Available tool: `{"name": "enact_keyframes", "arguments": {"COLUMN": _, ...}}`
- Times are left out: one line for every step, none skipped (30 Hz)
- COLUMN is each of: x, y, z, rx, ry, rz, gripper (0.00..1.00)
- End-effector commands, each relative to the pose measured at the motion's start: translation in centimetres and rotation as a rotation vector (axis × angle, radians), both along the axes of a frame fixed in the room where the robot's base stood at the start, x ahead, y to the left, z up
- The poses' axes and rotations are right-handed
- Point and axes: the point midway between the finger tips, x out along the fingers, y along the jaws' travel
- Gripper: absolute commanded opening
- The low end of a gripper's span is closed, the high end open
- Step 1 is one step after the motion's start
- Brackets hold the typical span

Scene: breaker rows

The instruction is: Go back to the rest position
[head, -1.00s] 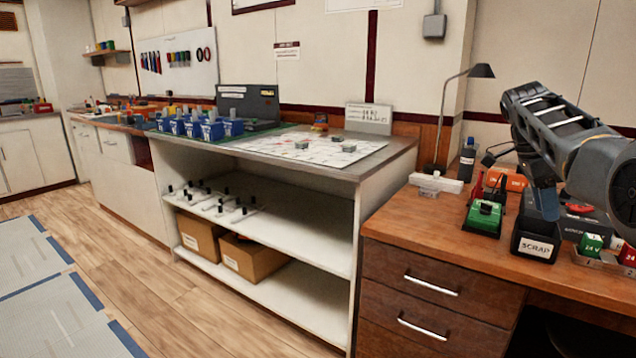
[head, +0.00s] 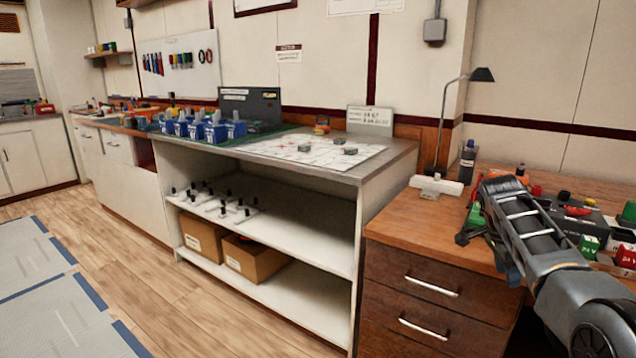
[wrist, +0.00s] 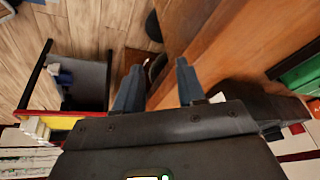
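My gripper (wrist: 157,70) shows in the wrist view with its two blue-grey fingers apart and nothing between them. Below the fingers I see wood floor and the edge of a wooden surface. In the head view my arm reaches in from the lower right, over the front of the wooden desk (head: 405,222). Its end hangs low by the desk's front edge, and the fingers are hard to make out there. The arm hides most of the green item and the scrap bin's place on the desk.
A white block (head: 436,186), a dark bottle (head: 467,163) and a lamp (head: 481,75) stand on the desk. Green (head: 588,245) and red (head: 626,256) boxes sit to the arm's right. A shelved workbench (head: 300,290) stands left.

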Motion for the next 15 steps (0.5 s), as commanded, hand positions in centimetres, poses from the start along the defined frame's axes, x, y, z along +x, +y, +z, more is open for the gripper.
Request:
{"name": "enact_keyframes", "arguments": {"x": -0.6, "y": 0.7, "z": -2.4, "rx": 0.003, "ry": -0.005, "rz": 0.043, "gripper": 0.39}}
{"name": "enact_keyframes", "arguments": {"x": -0.9, "y": 1.1, "z": -3.6, "rx": 0.003, "ry": -0.013, "rz": 0.07, "gripper": 0.39}}
{"name": "enact_keyframes", "arguments": {"x": -1.3, "y": 1.6, "z": -5.2, "rx": 0.002, "ry": -0.024, "rz": 0.107, "gripper": 0.39}}
{"name": "enact_keyframes", "arguments": {"x": -1.6, "y": 2.0, "z": -6.3, "rx": 0.002, "ry": -0.034, "rz": 0.134, "gripper": 0.39}}
{"name": "enact_keyframes", "arguments": {"x": -2.0, "y": 2.5, "z": -7.5, "rx": 0.0, "ry": -0.042, "rz": 0.162, "gripper": 0.39}}
{"name": "enact_keyframes", "arguments": {"x": -2.6, "y": 3.0, "z": -9.0, "rx": -0.001, "ry": -0.053, "rz": 0.201, "gripper": 0.39}}
{"name": "enact_keyframes", "arguments": {"x": -3.1, "y": 3.5, "z": -10.1, "rx": -0.002, "ry": -0.063, "rz": 0.229, "gripper": 0.39}}
{"name": "enact_keyframes", "arguments": {"x": -3.6, "y": 4.0, "z": -11.2, "rx": -0.005, "ry": -0.072, "rz": 0.258, "gripper": 0.39}}
{"name": "enact_keyframes", "arguments": {"x": -4.3, "y": 4.6, "z": -12.6, "rx": -0.007, "ry": -0.086, "rz": 0.295, "gripper": 0.39}}
{"name": "enact_keyframes", "arguments": {"x": -5.0, "y": 5.1, "z": -13.5, "rx": -0.009, "ry": -0.096, "rz": 0.324, "gripper": 0.39}}
{"name": "enact_keyframes", "arguments": {"x": -5.6, "y": 5.5, "z": -14.5, "rx": -0.011, "ry": -0.105, "rz": 0.351, "gripper": 0.39}}
{"name": "enact_keyframes", "arguments": {"x": -6.6, "y": 6.1, "z": -15.7, "rx": -0.017, "ry": -0.118, "rz": 0.387, "gripper": 0.39}}
{"name": "enact_keyframes", "arguments": {"x": -7.3, "y": 6.6, "z": -16.6, "rx": -0.02, "ry": -0.127, "rz": 0.414, "gripper": 0.39}}
{"name": "enact_keyframes", "arguments": {"x": -8.1, "y": 7.1, "z": -17.4, "rx": -0.023, "ry": -0.137, "rz": 0.439, "gripper": 0.39}}
{"name": "enact_keyframes", "arguments": {"x": -9.1, "y": 7.7, "z": -18.4, "rx": -0.028, "ry": -0.15, "rz": 0.475, "gripper": 0.39}}
